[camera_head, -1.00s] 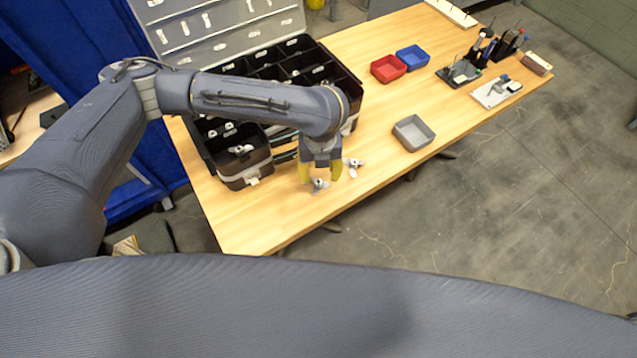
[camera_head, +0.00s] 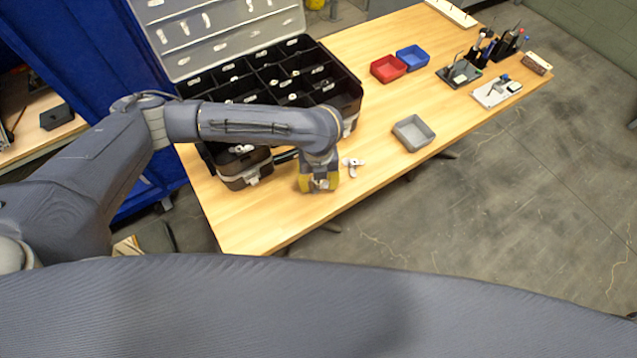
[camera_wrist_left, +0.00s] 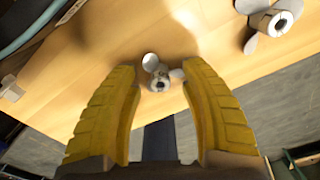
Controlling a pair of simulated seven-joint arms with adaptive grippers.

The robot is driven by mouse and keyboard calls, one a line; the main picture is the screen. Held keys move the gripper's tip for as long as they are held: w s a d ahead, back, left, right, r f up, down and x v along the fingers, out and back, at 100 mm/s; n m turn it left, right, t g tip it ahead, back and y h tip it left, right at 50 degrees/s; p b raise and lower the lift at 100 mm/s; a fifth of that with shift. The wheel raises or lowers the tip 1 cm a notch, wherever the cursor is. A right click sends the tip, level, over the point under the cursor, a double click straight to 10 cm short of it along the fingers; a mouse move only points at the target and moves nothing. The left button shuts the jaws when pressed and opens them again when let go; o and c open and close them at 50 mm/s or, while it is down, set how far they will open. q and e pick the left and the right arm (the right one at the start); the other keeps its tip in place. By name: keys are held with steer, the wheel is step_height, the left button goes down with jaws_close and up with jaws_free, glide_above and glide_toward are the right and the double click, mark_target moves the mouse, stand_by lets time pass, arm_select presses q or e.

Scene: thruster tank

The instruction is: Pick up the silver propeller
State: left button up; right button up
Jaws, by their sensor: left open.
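A small silver-grey propeller (camera_wrist_left: 158,80) lies on the wooden table, seen in the left wrist view between and just beyond my yellow fingertips. A second, similar propeller (camera_wrist_left: 268,20) lies at the top right of that view. It shows in the head view (camera_head: 353,164) just right of my left gripper (camera_head: 319,182). My left gripper is open, low over the table near its front edge; its two fingers are apart in the left wrist view (camera_wrist_left: 165,85). In the head view the gripper mostly hides the first propeller. My right gripper is not in view.
A black compartment case (camera_head: 272,75) with an open lid stands behind and left of the gripper. A grey tray (camera_head: 413,133), a red tray (camera_head: 388,68) and a blue tray (camera_head: 412,57) sit to the right. Tools (camera_head: 485,50) stand at the far right. The front table strip is mostly clear.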

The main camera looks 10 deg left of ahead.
arm_select(q)
steer(key=shift+o, duration=0.3)
jaws_close()
steer(key=shift+r, duration=0.1)
stand_by(0.4)
step_height(320, 180, up, 20)
stand_by(0.7)
